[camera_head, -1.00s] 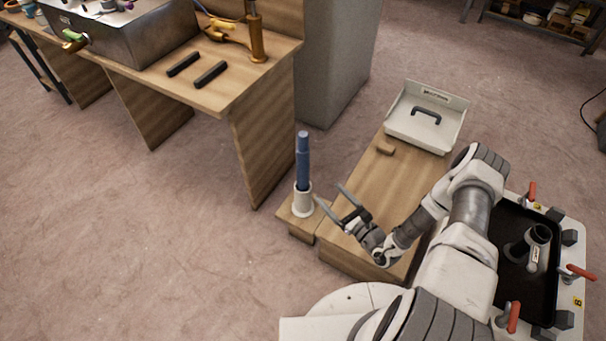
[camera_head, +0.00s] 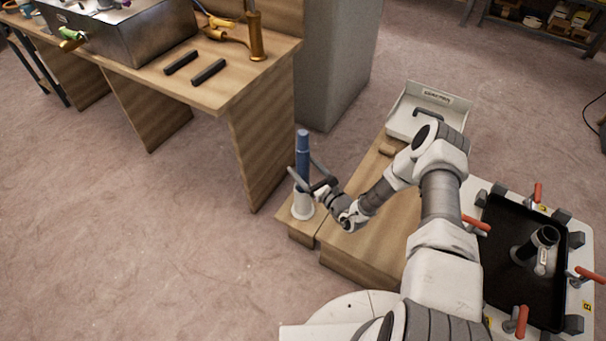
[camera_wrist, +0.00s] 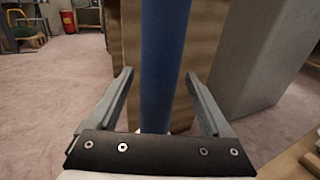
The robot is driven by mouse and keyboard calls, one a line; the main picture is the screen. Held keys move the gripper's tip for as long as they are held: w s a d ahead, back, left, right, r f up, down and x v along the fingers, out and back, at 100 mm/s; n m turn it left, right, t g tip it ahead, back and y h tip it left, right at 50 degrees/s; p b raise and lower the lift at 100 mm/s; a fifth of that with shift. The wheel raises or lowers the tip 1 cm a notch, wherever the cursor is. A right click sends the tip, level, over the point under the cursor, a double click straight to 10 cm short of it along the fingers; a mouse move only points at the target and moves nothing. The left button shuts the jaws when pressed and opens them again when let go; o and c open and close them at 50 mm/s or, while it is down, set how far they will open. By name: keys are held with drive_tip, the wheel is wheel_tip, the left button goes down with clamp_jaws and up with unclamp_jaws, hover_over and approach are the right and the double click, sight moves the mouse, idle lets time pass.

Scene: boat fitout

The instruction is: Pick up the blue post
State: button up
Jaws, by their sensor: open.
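The blue post (camera_head: 302,150) stands upright in a white cup-like holder (camera_head: 303,205) on a low wooden step in the head view. My gripper (camera_head: 302,172) is at the post's lower part, just above the holder, with one finger on each side. In the wrist view the blue post (camera_wrist: 163,70) runs vertically between the two open fingers of my gripper (camera_wrist: 160,78). Gaps show between the post and both fingers. The post's top is out of the wrist view.
The wooden low bench (camera_head: 370,240) lies right of the holder, with a white tray (camera_head: 402,122) at its far end. A wooden workbench (camera_head: 262,150) stands behind left. A black tray (camera_head: 505,280) with a dark tube (camera_head: 540,240) is at right. Open floor lies at left.

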drive_tip(key=b+x, duration=0.1)
drive_tip(key=x, duration=0.2)
drive_tip(key=shift+w+a+r, duration=0.1)
drive_tip(key=shift+w+a, duration=0.1)
clamp_jaws()
idle(0.3)
